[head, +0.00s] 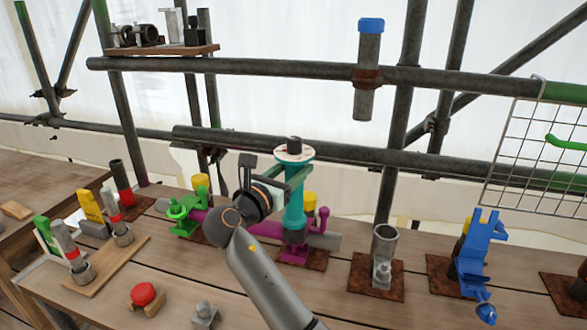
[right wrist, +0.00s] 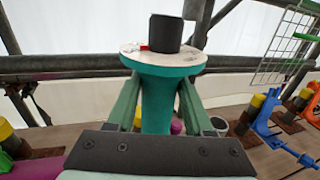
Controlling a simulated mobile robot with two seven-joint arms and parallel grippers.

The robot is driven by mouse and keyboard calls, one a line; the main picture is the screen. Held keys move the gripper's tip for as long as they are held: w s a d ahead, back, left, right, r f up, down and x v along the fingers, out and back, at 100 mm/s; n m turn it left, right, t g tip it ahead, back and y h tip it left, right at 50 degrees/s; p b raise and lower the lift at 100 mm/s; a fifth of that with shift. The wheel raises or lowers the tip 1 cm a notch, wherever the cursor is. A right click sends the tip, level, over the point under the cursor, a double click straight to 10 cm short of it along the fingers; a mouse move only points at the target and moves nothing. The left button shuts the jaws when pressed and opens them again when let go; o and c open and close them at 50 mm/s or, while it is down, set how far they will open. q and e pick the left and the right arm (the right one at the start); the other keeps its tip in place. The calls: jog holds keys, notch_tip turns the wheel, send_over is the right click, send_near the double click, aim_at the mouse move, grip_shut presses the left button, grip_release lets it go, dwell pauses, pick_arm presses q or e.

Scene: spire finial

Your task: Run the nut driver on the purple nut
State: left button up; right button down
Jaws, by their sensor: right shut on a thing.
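The nut driver is a teal upright tool (head: 294,208) with a pale round disc and a dark stub on top. My right gripper (head: 290,178) is shut on its shaft below the disc. In the right wrist view the green fingers of my right gripper (right wrist: 160,90) flank the teal driver shaft (right wrist: 157,108). The driver's lower end is at the purple clamp (head: 296,252) on the table; I cannot tell whether it is seated. The purple nut is not distinctly visible and seems hidden by the driver. My left gripper is out of view.
A green clamp (head: 186,214) stands left of my right arm. A grey tube (head: 384,246) and a blue clamp (head: 474,255) stand on brown plates to the right. A red button (head: 143,294) lies front left. Scaffold pipes (head: 300,148) cross behind the driver.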

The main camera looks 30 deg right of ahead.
aim_at(293, 138)
jog(key=shift+f, duration=0.3)
jog(key=shift+w+d+r+p, duration=0.15)
jog(key=shift+r+p, duration=0.7)
jog(key=shift+r, duration=3.1)
